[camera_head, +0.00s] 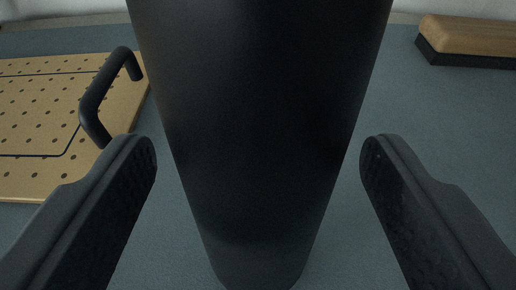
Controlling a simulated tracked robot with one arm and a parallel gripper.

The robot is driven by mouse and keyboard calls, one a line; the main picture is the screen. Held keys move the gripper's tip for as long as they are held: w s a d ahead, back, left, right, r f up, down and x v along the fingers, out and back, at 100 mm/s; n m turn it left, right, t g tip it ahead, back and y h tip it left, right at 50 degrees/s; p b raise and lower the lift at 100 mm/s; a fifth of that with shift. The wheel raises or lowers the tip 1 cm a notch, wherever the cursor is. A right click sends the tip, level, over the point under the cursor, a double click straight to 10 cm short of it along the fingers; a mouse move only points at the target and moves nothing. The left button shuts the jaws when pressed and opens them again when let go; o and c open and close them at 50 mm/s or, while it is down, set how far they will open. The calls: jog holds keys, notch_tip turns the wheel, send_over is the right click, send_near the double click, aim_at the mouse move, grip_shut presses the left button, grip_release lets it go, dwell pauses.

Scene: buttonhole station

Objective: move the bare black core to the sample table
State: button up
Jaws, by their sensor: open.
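The bare black core (262,120) is a large, smooth, dark upright tapering shape in the middle of the view. Its top runs out of the picture and it looks narrower toward its rounded lower end. My gripper (260,160) is open, with one dark finger on each side of the core. Blue-grey surface shows between each fingertip and the core, so neither finger appears to touch it. The sample table cannot be made out for certain in this view.
A tan perforated board (40,110) with a black handle (98,95) lies at the left, close to the left finger. A wooden block with a black underside (470,38) is at the back right. The blue-grey surface (440,130) on the right is clear.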

jog(key=shift+x, duration=0.95)
jog(key=shift+r, duration=0.1)
jog(key=c, duration=1.1)
jog(key=shift+r, duration=0.1)
jog(key=shift+r+p, duration=0.4)
jog(key=shift+r, duration=1.3)
jog(key=b, duration=0.9)
send_near(261, 126)
jog(key=s, duration=0.1)
jog(key=s+f, duration=0.1)
jog(key=s, duration=0.1)
jog(key=s+a+f, duration=0.1)
jog(key=shift+s+f, duration=0.15)
jog(key=shift+s, duration=0.05)
